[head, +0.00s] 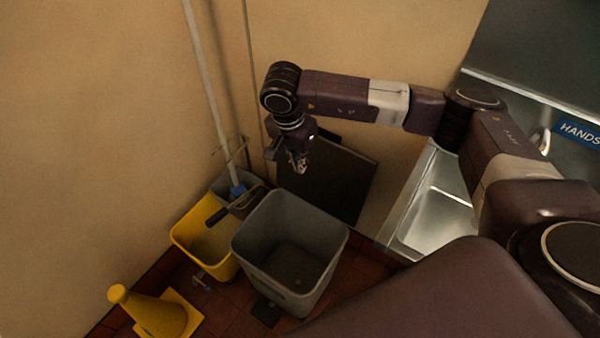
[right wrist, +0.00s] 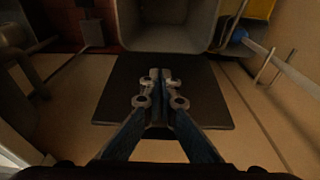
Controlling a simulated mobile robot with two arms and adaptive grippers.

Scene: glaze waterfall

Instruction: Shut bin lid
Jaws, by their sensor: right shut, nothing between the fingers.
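The grey bin (head: 290,250) stands on the floor with its top open and its inside showing. Its dark lid (head: 335,180) is tipped up behind it, near the wall. My right gripper (head: 299,168) is above the back of the bin, in front of the raised lid in the head view. In the right wrist view the gripper (right wrist: 160,75) is shut and empty, its fingertips over the dark lid (right wrist: 205,105); I cannot tell whether they touch it. The bin's rim (right wrist: 165,50) lies just beyond the fingertips there. My left gripper is not in view.
A yellow mop bucket (head: 205,240) with a mop handle (head: 208,90) stands close left of the bin. A yellow cone (head: 150,310) is at the lower left. A metal sink (head: 440,205) is to the right. The wall is close behind the lid.

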